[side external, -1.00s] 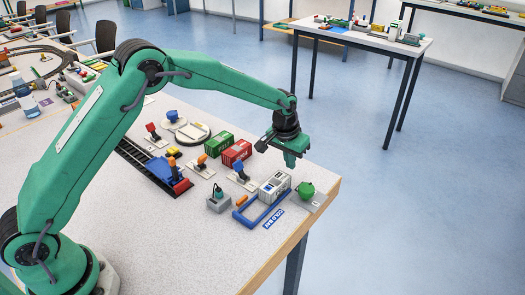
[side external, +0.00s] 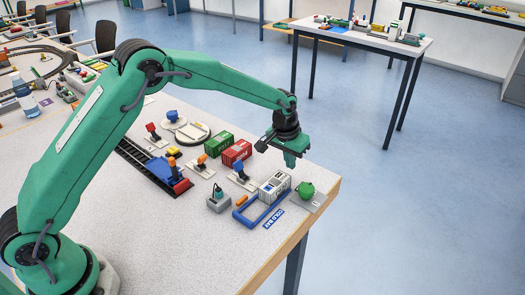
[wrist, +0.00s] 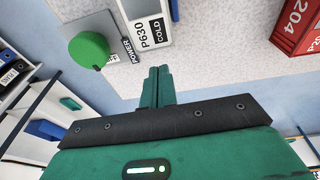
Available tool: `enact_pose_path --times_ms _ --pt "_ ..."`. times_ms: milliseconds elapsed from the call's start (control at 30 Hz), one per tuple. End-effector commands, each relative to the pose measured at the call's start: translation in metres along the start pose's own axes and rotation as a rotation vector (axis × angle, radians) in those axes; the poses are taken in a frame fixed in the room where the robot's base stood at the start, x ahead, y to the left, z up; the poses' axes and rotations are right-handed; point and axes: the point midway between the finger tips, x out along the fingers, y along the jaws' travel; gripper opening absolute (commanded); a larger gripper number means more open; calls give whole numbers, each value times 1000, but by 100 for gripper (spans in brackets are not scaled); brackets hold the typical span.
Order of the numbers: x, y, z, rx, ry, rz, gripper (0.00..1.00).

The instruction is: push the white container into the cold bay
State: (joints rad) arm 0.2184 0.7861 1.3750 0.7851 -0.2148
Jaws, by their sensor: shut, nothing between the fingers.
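The white container (side external: 275,187), marked P630 COLD in the wrist view (wrist: 153,32), stands on the table near its right corner. The cold bay is a blue frame (side external: 243,220) on the table just in front of it, with a COLD BAY label beside it. The container stands at the bay's far end; I cannot tell whether any of it is inside. My gripper (side external: 290,165) is shut and empty, pointing down behind and above the container. In the wrist view my closed fingers (wrist: 159,72) are close to the container; contact cannot be told.
A green round knob (side external: 305,189) on a grey POWER plate is right of the container, near the table edge. Red (side external: 236,152) and green (side external: 218,144) containers stand to the left. A lever switch (side external: 242,174) and a grey box (side external: 219,201) are left of the bay.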

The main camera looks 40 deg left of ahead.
Motion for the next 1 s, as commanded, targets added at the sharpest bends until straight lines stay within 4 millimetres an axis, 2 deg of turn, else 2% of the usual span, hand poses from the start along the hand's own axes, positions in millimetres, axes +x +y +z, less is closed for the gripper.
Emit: enact_pose_path --times_ms 533,1000 --pt "1 0 0 0 0 0 0" --pt "16 -1 3 0 -1 0 0"
